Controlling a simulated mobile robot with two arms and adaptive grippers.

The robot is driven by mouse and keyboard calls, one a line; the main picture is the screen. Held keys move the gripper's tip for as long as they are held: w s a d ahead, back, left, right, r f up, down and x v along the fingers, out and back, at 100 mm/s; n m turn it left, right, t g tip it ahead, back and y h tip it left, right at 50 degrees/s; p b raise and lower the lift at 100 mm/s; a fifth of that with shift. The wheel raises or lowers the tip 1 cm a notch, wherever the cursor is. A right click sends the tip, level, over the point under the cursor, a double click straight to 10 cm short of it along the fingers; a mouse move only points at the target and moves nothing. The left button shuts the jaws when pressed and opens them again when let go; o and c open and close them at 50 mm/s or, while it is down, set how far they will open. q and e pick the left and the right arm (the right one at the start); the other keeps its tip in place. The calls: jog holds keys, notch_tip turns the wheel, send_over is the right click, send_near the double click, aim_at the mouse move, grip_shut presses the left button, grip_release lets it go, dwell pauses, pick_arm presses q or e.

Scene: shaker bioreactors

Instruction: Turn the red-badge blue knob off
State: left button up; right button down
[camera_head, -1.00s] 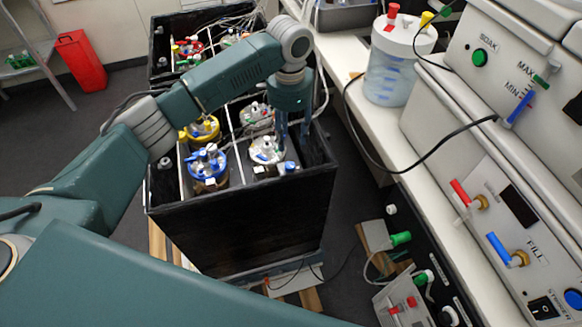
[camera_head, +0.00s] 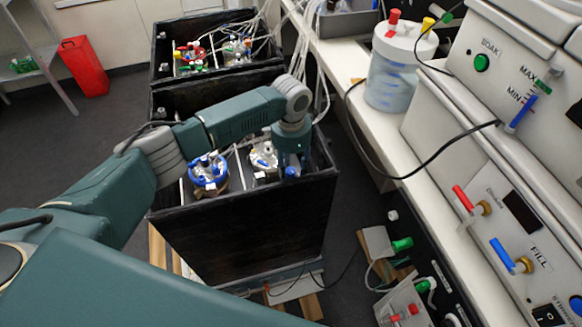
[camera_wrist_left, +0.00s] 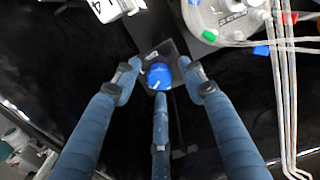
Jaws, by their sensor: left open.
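A blue knob (camera_wrist_left: 159,76) with a small white mark sits on a dark square base in the left wrist view. In the head view the blue knob (camera_head: 291,172) is at the near right corner inside the black box (camera_head: 250,235). My left gripper (camera_wrist_left: 158,70) is open, its three fingers spread around the knob. In the head view the left gripper (camera_head: 290,158) points down at that corner. I cannot tell whether the fingers touch the knob. No red badge is readable on it. My right gripper is not in view.
A blue-topped vessel (camera_head: 208,175) and a white-topped vessel (camera_head: 263,158) stand close by in the box. Tubes (camera_wrist_left: 285,100) run down the right of the wrist view.

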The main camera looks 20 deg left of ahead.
pick_arm(q)
jog(key=shift+c, duration=0.5)
grip_shut()
